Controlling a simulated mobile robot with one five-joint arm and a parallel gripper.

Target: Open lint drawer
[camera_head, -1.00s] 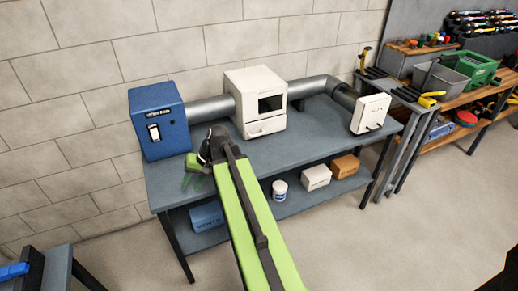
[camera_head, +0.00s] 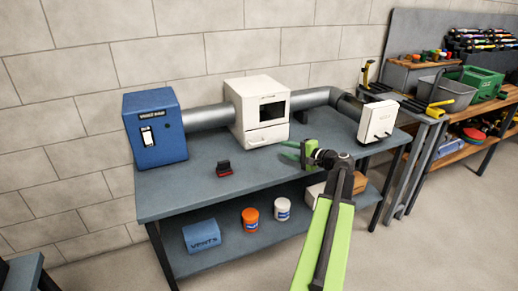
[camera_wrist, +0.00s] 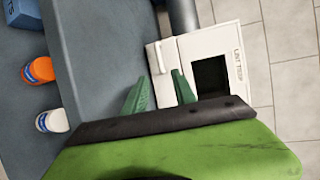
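The white lint trap box (camera_head: 262,105) stands on the grey-blue table, with a dark window above a lint drawer (camera_head: 267,136) that looks closed. In the wrist view the lint trap box (camera_wrist: 222,68) carries its printed label, and the lint drawer (camera_wrist: 161,60) is the narrow panel on its left with a small handle. My gripper (camera_head: 286,150) is just in front and right of the drawer in the head view. In the wrist view my gripper (camera_wrist: 160,82) shows two green fingers spread apart, empty, pointing at the drawer side. I see no contact with the handle.
A blue switch box (camera_head: 155,128) stands left, joined by a duct (camera_head: 207,117). A white unit (camera_head: 377,121) stands right. Orange (camera_head: 250,219) and white (camera_head: 282,208) jars and a blue box (camera_head: 201,236) sit below.

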